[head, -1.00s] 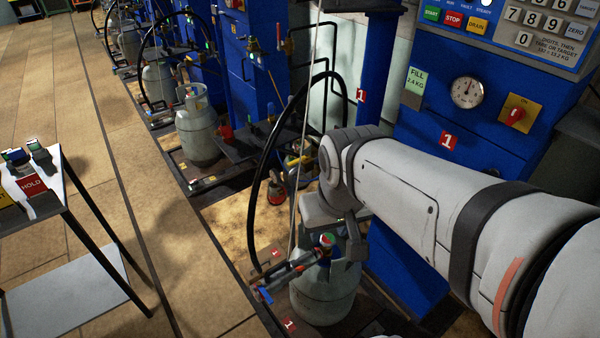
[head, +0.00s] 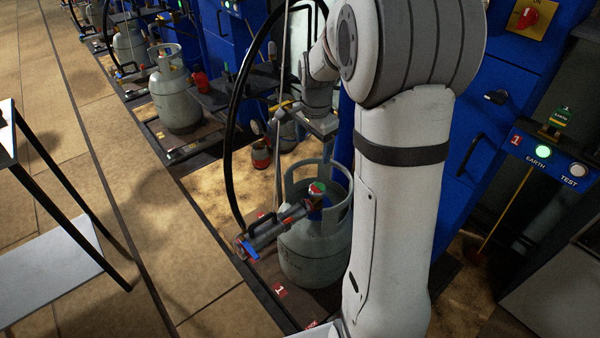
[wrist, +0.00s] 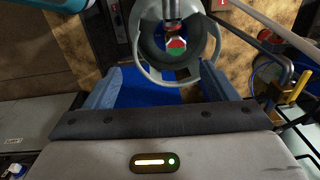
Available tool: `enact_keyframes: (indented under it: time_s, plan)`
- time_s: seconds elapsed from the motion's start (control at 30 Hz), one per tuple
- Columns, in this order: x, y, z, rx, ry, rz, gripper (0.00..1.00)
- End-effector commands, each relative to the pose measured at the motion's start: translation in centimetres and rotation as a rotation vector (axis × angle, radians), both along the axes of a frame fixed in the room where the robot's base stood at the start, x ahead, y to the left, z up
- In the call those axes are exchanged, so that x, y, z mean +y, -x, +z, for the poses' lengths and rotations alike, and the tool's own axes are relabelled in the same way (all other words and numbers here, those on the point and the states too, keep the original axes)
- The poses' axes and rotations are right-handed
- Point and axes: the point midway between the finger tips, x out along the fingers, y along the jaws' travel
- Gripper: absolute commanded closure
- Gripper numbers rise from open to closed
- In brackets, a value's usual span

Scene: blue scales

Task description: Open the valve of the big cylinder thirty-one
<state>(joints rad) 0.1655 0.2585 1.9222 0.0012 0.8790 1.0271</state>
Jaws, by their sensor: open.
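The big grey cylinder (head: 312,262) stands upright at the filling station, with an open collar around its top. No number can be read on it. Its valve handwheel (head: 317,188), red and green on top, sits inside the collar; it also shows in the wrist view as a red and green knob (wrist: 176,43) at top centre. A filling connector (head: 275,226) with a blue lever joins the valve from the left. My gripper (wrist: 158,88) is open and empty, its fingers apart, short of the collar. In the head view my gripper's body is just above and behind the collar, fingertips unclear.
A black hose (head: 232,120) arches left of the cylinder. A blue cabinet (head: 515,85) and an earth-test panel (head: 550,160) stand to the right. Another grey cylinder (head: 178,100) stands farther back. A table (head: 50,265) is at left; the floor between is clear.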

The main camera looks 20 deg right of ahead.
Motion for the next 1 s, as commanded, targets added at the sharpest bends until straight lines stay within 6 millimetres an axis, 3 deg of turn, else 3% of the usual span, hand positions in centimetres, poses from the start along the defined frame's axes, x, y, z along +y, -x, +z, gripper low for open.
enact_keyframes:
  time_s: [0.03, 0.1, 0.3, 0.53, 1.0]
  plan:
    - [-0.8, -1.7, -4.4, 0.018, -0.008, -0.086, 0.21]
    - [-1.8, -3.6, -8.0, 0.033, -0.017, -0.205, 0.21]
    - [-4.1, -7.2, -15.6, 0.062, -0.031, -0.465, 0.21]
    - [-5.0, -8.5, -19.0, 0.075, -0.036, -0.580, 0.21]
    - [-4.9, -8.5, -25.5, 0.076, -0.035, -0.580, 0.21]
